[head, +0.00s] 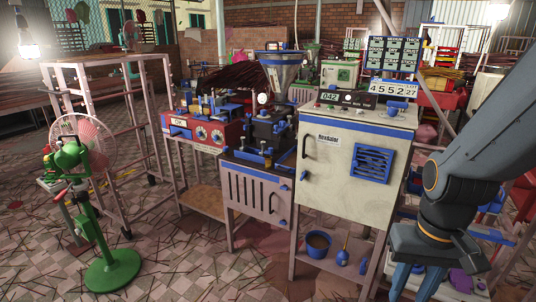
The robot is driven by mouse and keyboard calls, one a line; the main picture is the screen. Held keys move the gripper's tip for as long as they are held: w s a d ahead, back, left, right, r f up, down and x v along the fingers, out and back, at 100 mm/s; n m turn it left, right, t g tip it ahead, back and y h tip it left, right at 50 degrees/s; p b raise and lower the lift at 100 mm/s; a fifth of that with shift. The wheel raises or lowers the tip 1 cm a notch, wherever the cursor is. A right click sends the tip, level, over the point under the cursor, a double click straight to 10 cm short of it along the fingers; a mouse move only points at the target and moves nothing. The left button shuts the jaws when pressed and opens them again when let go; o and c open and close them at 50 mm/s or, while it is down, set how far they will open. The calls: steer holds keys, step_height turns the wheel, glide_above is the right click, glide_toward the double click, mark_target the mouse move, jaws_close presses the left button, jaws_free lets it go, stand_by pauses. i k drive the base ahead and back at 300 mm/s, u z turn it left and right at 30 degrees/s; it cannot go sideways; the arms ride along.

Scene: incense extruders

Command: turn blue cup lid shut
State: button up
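A small blue cup-like piece (397,106) lies on top of the light cabinet (345,185), near its right front edge. It is too small to tell whether it has a lid or how that lid is turned. A blue-rimmed tub (318,243) with brown contents stands open on the shelf under the cabinet. My gripper (412,288) hangs at the bottom right, in front of and below the cabinet's right side. Its blue fingers look apart with nothing seen between them, and their tips run to the frame's bottom edge. It is clear of both blue things.
A blue bulb-shaped item (343,256) stands beside the tub. A blue-vented cabinet door, a steel hopper (281,72) and a red control box (202,132) fill the middle. A green fan (82,160) stands left. The tiled floor in front is open, strewn with sticks.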

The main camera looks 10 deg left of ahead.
mark_target(270, 149)
steer(key=z, duration=0.2)
steer(key=k, duration=0.25)
steer(key=u, duration=1.3)
steer(key=i, duration=0.7)
steer(key=u, duration=0.5)
steer(key=i, duration=0.7)
steer(key=z, duration=0.5)
steer(key=i, duration=0.75)
steer(key=z, duration=1.1)
steer(key=i, duration=0.7)
